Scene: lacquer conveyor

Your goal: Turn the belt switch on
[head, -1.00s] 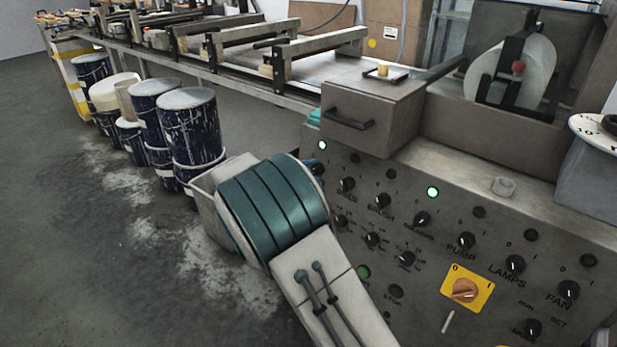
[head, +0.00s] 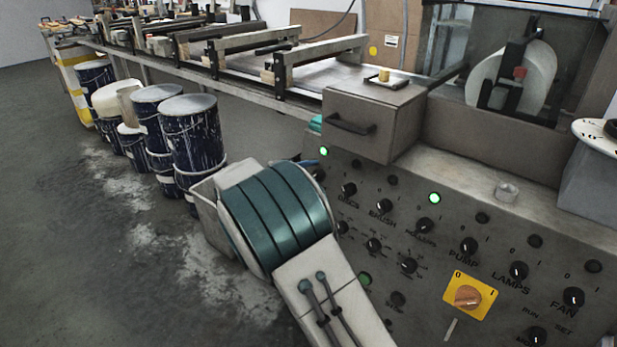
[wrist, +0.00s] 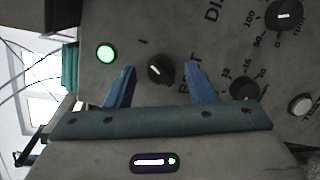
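In the wrist view the belt switch (wrist: 158,70) is a round black knob with a white pointer mark on a grey panel. Its label is partly hidden by a finger. The pointer lies slanted; a "1" mark stands up and left of the knob. My gripper (wrist: 159,69) is open, with one blue finger on each side of the knob and visible gaps to it. I cannot tell whether the fingertips reach the knob's depth. A green lamp (wrist: 106,53) left of the knob is lit.
The control panel (head: 450,255) carries several other black knobs close by, including a discs knob (head: 348,189), and an orange switch on a yellow plate (head: 469,296). A grey drawer box (head: 365,118) juts out above. Paint buckets (head: 193,135) stand left of my arm.

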